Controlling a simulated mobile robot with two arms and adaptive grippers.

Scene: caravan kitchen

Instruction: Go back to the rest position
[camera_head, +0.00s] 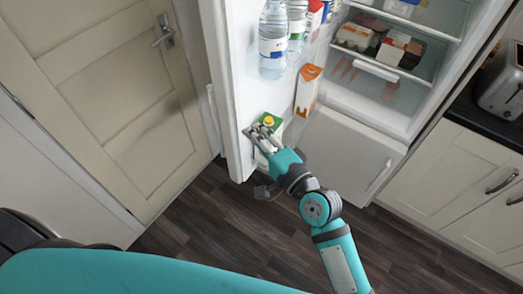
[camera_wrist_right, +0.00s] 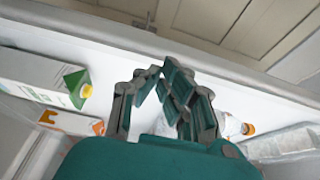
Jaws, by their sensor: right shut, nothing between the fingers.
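My right gripper (camera_head: 263,136) is beside the inner side of the open fridge door (camera_head: 242,95), close to a green and white carton with a yellow cap (camera_head: 270,121). In the right wrist view its fingers (camera_wrist_right: 163,80) are drawn together with nothing held between them. The green carton (camera_wrist_right: 75,84) shows there to the left of the fingers, apart from them. My left gripper is in neither view.
An orange and white carton (camera_head: 308,90) and clear bottles (camera_head: 272,45) stand in the door. The fridge shelves hold egg boxes (camera_head: 355,36). A cream door (camera_head: 115,90) is at left, cabinets (camera_head: 465,185) at right. The wooden floor (camera_head: 215,225) beside my arm is clear.

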